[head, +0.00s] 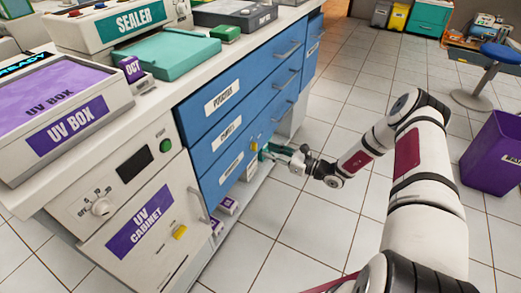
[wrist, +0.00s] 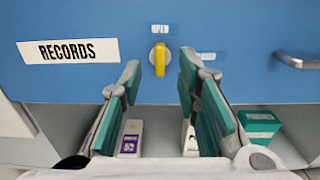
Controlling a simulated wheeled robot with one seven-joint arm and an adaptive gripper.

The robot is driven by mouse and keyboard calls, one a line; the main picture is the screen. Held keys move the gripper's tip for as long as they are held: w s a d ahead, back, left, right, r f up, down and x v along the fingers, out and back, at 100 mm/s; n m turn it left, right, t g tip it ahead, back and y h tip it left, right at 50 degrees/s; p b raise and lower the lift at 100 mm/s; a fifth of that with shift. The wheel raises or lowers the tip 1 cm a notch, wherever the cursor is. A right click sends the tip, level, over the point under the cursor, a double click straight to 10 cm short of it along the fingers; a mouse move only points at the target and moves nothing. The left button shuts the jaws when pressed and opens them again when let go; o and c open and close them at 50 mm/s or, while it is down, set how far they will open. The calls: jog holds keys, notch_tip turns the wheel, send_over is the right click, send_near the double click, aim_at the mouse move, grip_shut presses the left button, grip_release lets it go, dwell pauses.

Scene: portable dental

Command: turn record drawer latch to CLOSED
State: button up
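The record drawer (wrist: 80,85) is the lowest blue drawer, with a white RECORDS label (wrist: 68,51); it also shows in the head view (head: 214,183). Its yellow latch (wrist: 160,59) stands upright on a pale round base, with a small label above it that seems to read OPEN. Another small label (wrist: 208,56) to its right is too blurred to read. My gripper (wrist: 160,68) is open, its teal fingers on either side of the latch, apparently not touching it. In the head view my gripper (head: 272,153) is at the drawer front, and the latch shows as a small yellow spot (head: 254,146).
A metal drawer handle (wrist: 297,61) sits right of the latch. Below the drawer, an open shelf holds a purple-labelled white box (wrist: 130,138) and a green box (wrist: 260,126). The UV cabinet (head: 130,205) stands left of the drawers. Tiled floor right of the drawers is mostly clear.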

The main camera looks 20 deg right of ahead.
aim_at(254, 147)
jog(key=shift+b+x, duration=0.5)
jog(key=shift+x, duration=1.95)
grip_shut()
